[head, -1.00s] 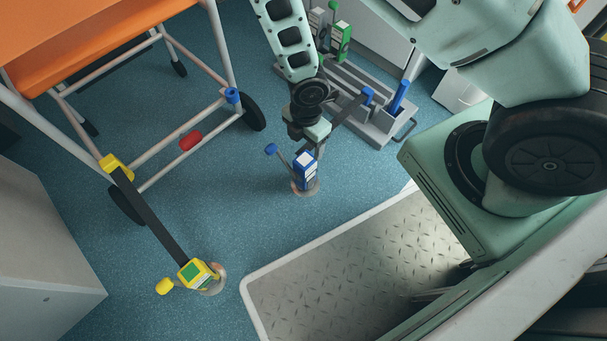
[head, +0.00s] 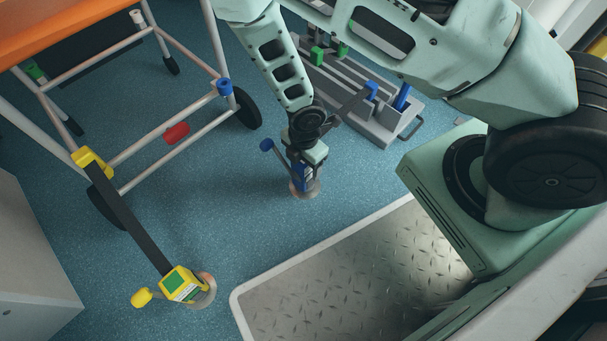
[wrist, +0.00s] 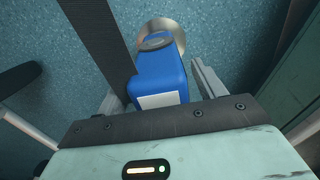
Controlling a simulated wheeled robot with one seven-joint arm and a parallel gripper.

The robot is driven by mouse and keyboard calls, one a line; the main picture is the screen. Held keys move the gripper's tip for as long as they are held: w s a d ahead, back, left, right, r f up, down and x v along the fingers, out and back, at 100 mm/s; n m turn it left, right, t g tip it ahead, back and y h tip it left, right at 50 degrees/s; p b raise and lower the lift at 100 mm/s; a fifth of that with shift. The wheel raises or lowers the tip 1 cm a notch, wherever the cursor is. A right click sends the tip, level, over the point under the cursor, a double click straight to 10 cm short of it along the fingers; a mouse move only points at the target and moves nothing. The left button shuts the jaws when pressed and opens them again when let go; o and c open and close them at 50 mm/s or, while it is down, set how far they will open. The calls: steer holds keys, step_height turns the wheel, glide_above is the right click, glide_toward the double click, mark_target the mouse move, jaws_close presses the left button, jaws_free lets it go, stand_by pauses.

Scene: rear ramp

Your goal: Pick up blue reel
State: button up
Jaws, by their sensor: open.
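The blue reel (head: 303,178) stands on a round metal floor plate (wrist: 170,30), with a blue handle (head: 266,146) sticking out to its left in the head view. A dark strap (head: 348,104) runs from beside it to a blue end piece at the grey rack. My gripper (head: 305,168) is directly above the reel and partly hides its top. In the wrist view the reel (wrist: 160,75) lies between the two fingers of my gripper (wrist: 158,88), which are open, one on each side. Gaps show beside it; I cannot tell whether either finger touches it.
A yellow reel (head: 184,286) on the floor at lower left has a dark strap (head: 140,225) to the orange-topped trolley (head: 180,88). A grey rack (head: 385,128) with blue and green pieces stands behind my gripper. A metal ramp (head: 345,285) lies at front right.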

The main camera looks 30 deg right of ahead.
steer(key=shift+f, duration=0.15)
steer(key=c, duration=1.5)
steer(key=shift+o, duration=0.2)
step_height(320, 180, up, 10)
steer(key=p, duration=0.7)
steer(key=shift+r+p, duration=1.4)
steer(key=shift+r, duration=0.15)
steer(key=shift+w, duration=0.1)
